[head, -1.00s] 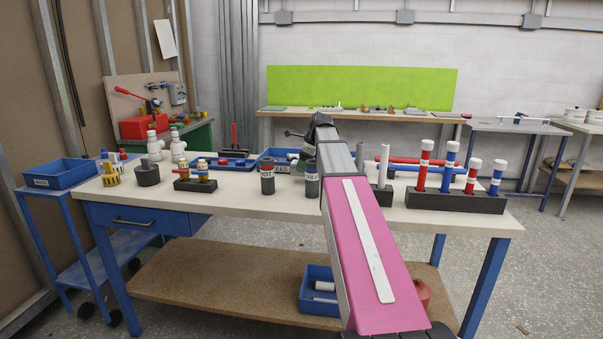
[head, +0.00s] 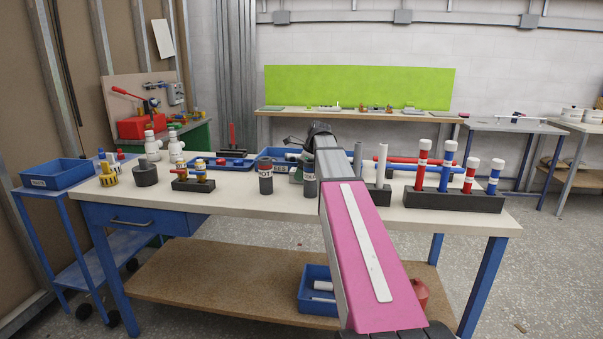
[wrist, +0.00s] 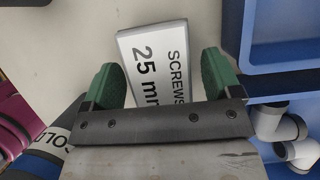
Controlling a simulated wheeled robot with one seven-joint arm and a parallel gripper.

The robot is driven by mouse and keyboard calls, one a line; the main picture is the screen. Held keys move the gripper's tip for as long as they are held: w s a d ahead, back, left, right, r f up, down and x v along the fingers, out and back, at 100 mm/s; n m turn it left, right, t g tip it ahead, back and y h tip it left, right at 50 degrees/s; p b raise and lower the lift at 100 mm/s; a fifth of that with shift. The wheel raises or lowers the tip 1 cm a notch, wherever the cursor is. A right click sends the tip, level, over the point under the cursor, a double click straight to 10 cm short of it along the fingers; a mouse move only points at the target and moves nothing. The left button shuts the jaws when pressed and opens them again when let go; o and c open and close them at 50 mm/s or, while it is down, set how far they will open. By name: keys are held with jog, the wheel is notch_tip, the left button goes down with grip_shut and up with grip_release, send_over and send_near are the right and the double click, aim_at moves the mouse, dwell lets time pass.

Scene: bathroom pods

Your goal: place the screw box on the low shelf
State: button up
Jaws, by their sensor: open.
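The screw box, white and labelled "SCREWS 25 mm" (wrist: 152,48), lies on the bench top (wrist: 75,45) in the wrist view. My gripper (wrist: 162,80) is open, with one green fingertip on each side of the box's near part. I cannot tell whether either fingertip touches it. In the head view my arm and the dark cups hide the box; a bit of green shows beside the cups. The low shelf (head: 205,280) is the brown board under the bench top.
A blue bin (head: 317,290) with white parts and a red object (head: 420,292) stand on the low shelf's right part; its left and middle are clear. Dark cups marked hot (head: 266,178) and cold (head: 310,178) stand near my gripper. A blue tray (wrist: 285,35) lies right of the box.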

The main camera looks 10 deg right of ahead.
jog(key=v, duration=1.1)
jog(key=shift+d+r, duration=0.2)
jog(key=shift+r, duration=0.15)
jog(key=shift+o, duration=0.4)
jog(key=shift+s+r, duration=0.1)
jog(key=shift+r, duration=0.05)
jog(key=n, duration=2.1)
jog(key=shift+a+f, duration=0.1)
jog(key=shift+f, duration=0.25)
jog(key=n, duration=0.5)
jog(key=shift+n, duration=0.4)
jog(key=n, duration=0.5)
jog(key=shift+a+f, duration=0.1)
jog(key=shift+f, duration=0.05)
jog(key=n, duration=0.4)
jog(key=shift+w+f, duration=0.1)
jog(key=shift+w, duration=0.15)
jog(key=x, duration=1.1)
jog(key=shift+s, duration=0.15)
jog(key=c, duration=1.2)
